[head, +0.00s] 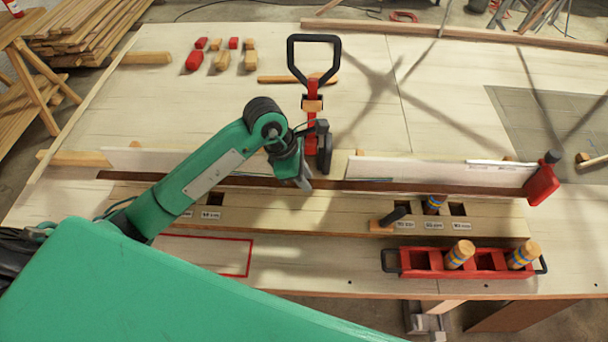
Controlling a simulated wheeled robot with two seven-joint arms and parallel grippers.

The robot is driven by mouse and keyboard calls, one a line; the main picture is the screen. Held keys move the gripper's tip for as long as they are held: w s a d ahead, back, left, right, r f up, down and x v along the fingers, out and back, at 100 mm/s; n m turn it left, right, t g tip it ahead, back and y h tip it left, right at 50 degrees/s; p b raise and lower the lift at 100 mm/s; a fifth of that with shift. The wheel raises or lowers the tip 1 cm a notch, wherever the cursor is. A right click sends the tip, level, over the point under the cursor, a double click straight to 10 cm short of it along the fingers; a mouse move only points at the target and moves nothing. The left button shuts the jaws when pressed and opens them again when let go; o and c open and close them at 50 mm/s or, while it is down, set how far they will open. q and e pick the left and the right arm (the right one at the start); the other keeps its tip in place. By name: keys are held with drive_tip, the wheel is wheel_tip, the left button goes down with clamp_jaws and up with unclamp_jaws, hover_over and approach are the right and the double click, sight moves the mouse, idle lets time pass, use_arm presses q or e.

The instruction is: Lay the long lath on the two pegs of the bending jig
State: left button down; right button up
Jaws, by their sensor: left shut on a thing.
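The long lath (430,187) is a thin dark brown strip running left to right across the bench in the head view. My left gripper (303,182) is at its middle, shut on it and hiding a short stretch. Whether the lath touches anything beneath is hard to tell. The bending jig (290,218) is a pale wooden board with labelled square sockets in front of the lath. One banded peg (434,204) stands in a right-hand socket. Two more banded pegs (460,253) (523,255) stand in a red tray. My right gripper is not in view.
The red tray (430,272) sits at the front edge. A tall red clamp (313,110) rises behind my gripper. Small blocks (222,60) lie farther back.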

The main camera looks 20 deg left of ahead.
use_arm(q)
drive_tip(key=shift+f, duration=0.2)
drive_tip(key=c, duration=0.9)
unclamp_jaws()
drive_tip(key=shift+r, duration=0.1)
drive_tip(key=shift+p+v, duration=0.85)
drive_tip(key=shift+v, duration=2.1)
drive_tip(key=shift+r+p, duration=1.45)
drive_tip(key=shift+r, duration=2.05)
drive_tip(key=shift+f, duration=0.1)
